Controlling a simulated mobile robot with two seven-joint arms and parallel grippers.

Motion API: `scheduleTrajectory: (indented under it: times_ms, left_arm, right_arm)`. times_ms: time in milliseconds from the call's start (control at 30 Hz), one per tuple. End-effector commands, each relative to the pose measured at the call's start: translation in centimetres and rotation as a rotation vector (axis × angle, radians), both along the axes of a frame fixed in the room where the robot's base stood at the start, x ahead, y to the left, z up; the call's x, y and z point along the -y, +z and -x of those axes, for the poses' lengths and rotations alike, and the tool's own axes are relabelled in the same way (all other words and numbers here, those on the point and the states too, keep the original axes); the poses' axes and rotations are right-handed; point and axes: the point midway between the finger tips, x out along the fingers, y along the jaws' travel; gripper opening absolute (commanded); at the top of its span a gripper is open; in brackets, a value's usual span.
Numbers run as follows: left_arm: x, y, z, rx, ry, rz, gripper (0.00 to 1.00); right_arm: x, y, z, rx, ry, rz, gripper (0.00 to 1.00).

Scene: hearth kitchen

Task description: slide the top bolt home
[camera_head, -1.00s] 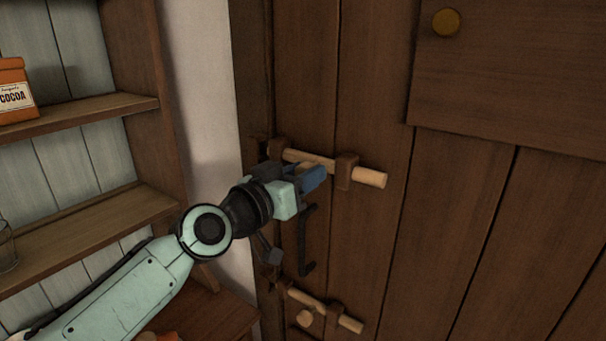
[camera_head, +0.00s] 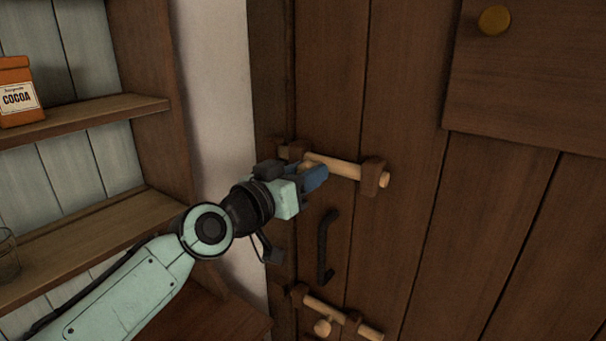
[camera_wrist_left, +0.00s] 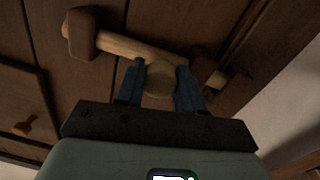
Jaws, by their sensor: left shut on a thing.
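The top bolt (camera_head: 342,168) is a pale wooden rod lying across the dark plank door. It passes through a brown wooden bracket (camera_head: 372,178), and only a short end sticks out to the right of it. Its left part runs toward the bracket at the door's left edge (camera_head: 296,151); my gripper partly hides this stretch. My left gripper (camera_head: 314,176) is shut on the bolt's round knob, which shows between the blue fingers in the left wrist view (camera_wrist_left: 158,78). My right gripper is not in view.
A lower bolt (camera_head: 342,316) with its own knob and a black door handle (camera_head: 327,246) are below. A shelf (camera_head: 95,115) with a cocoa packet (camera_head: 17,92) stands left of the white wall. A brass knob (camera_head: 495,20) is at upper right.

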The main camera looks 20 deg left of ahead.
Motion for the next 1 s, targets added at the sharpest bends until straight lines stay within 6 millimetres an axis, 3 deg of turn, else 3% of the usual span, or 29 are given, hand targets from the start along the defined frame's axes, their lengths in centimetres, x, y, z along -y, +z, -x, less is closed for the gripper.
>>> scheduleTrajectory:
  times_ms: [200, 233, 300, 667, 767, 1000]
  left_arm:
    - [-0.7, 0.1, -0.2, 0.006, 0.017, 0.0, 0.0]
    - [-0.7, 0.1, -0.2, 0.006, 0.017, 0.0, 0.44]
    - [-0.7, 0.1, -0.1, 0.005, 0.016, 0.0, 0.63]
    - [-0.6, 0.1, 0.3, 0.004, 0.011, -0.001, 0.63]
    - [-1.1, -0.1, 1.4, 0.004, 0.011, -0.001, 0.63]
    - [-3.2, -0.1, 6.3, 0.007, 0.013, 0.0, 0.63]
  right_arm:
    - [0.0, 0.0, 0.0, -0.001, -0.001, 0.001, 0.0]
    - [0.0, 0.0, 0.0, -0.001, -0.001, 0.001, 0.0]
    - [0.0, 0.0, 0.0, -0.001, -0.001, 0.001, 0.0]
    - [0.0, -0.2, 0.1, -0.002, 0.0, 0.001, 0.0]
    - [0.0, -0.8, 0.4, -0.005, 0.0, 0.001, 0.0]
    - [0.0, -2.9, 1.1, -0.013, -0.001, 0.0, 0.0]
